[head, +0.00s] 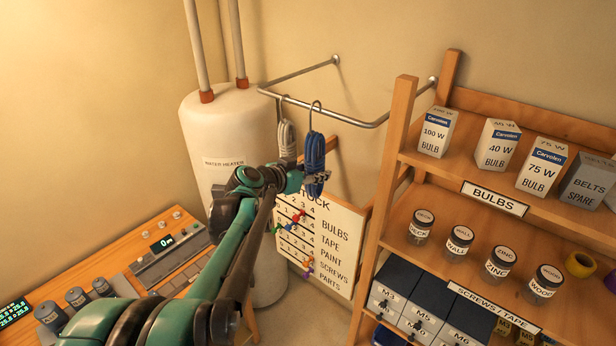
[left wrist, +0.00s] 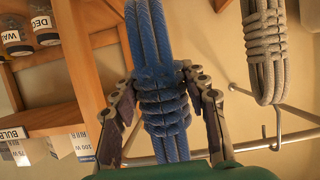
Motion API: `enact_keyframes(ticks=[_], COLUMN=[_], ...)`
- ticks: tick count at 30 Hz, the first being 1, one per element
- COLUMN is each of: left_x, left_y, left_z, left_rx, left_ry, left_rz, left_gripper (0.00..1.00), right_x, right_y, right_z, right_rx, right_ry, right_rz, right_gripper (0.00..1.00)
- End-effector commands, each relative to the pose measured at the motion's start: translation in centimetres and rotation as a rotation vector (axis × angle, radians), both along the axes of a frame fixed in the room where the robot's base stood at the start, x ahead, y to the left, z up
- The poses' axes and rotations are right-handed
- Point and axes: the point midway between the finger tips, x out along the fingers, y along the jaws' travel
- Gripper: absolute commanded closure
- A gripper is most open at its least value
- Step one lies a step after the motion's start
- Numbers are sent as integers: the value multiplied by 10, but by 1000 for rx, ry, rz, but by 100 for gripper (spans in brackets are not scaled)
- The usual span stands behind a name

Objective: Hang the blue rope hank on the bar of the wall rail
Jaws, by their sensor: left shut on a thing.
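The blue rope hank (head: 314,150) hangs upright below a metal hook. My left gripper (head: 317,180) is shut on its lower part. In the left wrist view, the fingers (left wrist: 162,105) stand on both sides of the bound middle of the hank (left wrist: 158,60). The hook is hidden in the left wrist view. My right gripper is out of view.
A grey rope hank (head: 286,138) hangs from the bar just left of the blue one. The white water heater (head: 225,135) stands left, the wooden shelf (head: 398,160) right. A stock board (head: 335,235) is below. The bar right of the blue hank is bare.

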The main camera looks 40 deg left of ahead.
Motion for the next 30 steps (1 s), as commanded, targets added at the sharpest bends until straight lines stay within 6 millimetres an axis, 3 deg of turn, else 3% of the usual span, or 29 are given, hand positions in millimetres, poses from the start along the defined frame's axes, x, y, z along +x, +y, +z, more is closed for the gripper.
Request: enact_keyframes(ticks=[24,30], left_x=[69,67], left_y=[-5,-5], left_z=[0,-21], left_rx=[0,-1], left_ry=[-1,0], left_rz=[0,1], left_gripper=[94,94], right_x=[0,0], right_y=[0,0], right_z=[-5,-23], right_rx=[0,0], right_ry=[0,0], right_rz=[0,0], right_gripper=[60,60])
